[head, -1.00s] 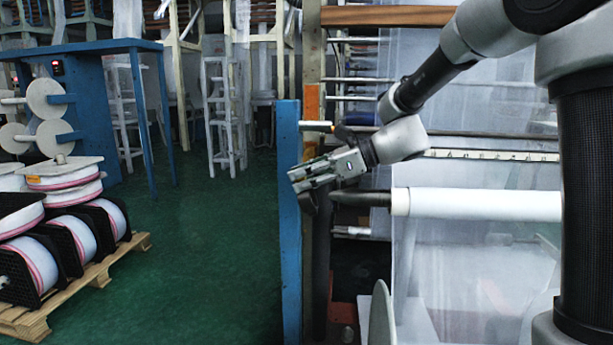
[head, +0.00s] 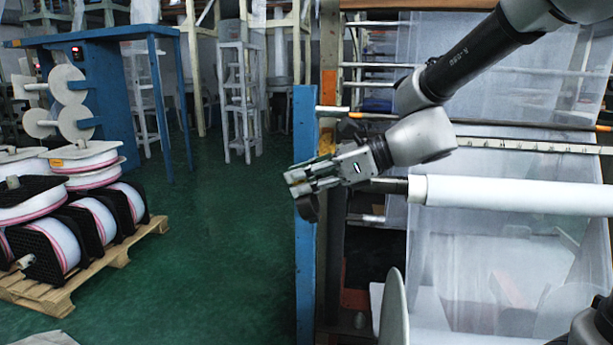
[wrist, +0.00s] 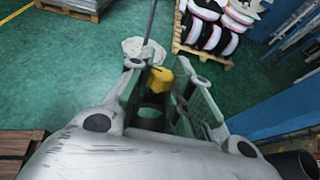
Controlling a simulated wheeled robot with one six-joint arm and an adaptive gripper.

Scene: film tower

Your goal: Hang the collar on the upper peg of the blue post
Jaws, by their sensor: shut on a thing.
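The collar (head: 308,207) is a dark, short ring hanging under the fingertips of my gripper (head: 298,181) in the head view. My gripper is shut on it. In the wrist view, the dark collar (wrist: 152,115) shows between the fingers, partly hidden by them. The blue post (head: 305,262) stands upright behind the gripper in the head view, and the gripper covers part of it. A short pale peg (head: 333,110) shows near the post's top, above the gripper. I cannot tell whether the gripper touches the post.
A white roll (head: 510,195) with a dark shaft end lies right of the gripper, before film sheets. A pallet (head: 110,262) with film spools stands at left. Green floor between pallet and post is clear. A yellow thing (wrist: 160,78) shows beyond the fingers.

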